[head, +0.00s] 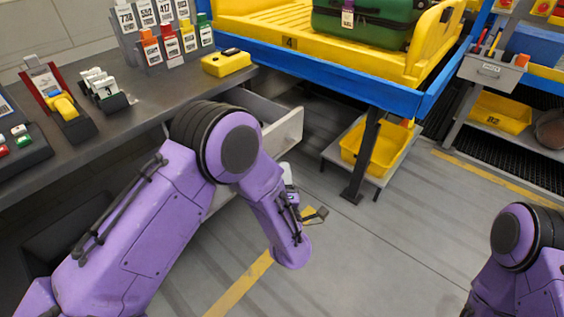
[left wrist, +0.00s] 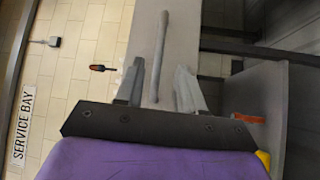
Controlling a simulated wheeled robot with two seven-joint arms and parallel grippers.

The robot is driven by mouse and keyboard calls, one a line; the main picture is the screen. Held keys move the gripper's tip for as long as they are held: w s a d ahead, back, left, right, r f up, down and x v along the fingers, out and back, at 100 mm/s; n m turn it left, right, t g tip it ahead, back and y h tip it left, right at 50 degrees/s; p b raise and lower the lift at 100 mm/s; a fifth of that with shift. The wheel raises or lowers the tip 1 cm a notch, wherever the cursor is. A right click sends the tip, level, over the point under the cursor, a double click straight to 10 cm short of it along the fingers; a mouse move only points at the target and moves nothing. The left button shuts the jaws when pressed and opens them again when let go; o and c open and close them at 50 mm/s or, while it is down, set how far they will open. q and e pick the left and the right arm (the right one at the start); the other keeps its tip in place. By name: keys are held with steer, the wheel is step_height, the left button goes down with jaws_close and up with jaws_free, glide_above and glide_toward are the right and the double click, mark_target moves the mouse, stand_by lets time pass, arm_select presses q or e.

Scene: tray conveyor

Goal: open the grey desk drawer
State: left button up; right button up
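The grey desk drawer (head: 287,130) sticks out from under the dark desk (head: 150,75) in the head view, its inside partly visible. My left arm covers much of it. In the left wrist view the drawer's pale front (left wrist: 187,40) carries a grey bar handle (left wrist: 161,50). My left gripper (left wrist: 160,82) is open, with one finger on each side of the handle's near end; the fingers appear apart from the bar. In the head view the gripper is mostly hidden behind my forearm. My right arm shows at the right edge, its gripper outside the picture.
Tag holders and a yellow device (head: 226,63) stand on the desk. A blue-framed conveyor (head: 330,82) bears a yellow tray with a green suitcase. Below it, a yellow bin (head: 372,150) sits on a low shelf. The floor in front is clear.

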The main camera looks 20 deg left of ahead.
arm_select(q)
steer(key=v, duration=0.4)
stand_by(0.3)
steer(key=s+a+f+m+g+h+p, duration=0.45)
steer(key=s+f+m+g, duration=0.3)
steer(key=f+m, duration=0.4)
steer(key=s+a+g+p, duration=0.2)
steer(key=s+a, duration=0.2)
steer(key=s, duration=0.3)
steer(key=s+a+f+m+g+p, duration=0.1)
steer(key=s+a+g, duration=0.2)
steer(key=s, duration=0.4)
steer(key=s+a+f+m+g+p, duration=0.1)
steer(key=s+a, duration=0.3)
steer(key=s, duration=0.4)
steer(key=shift+a+g+y+p, duration=0.35)
steer(key=shift+g+p, duration=0.3)
steer(key=shift+p, duration=0.15)
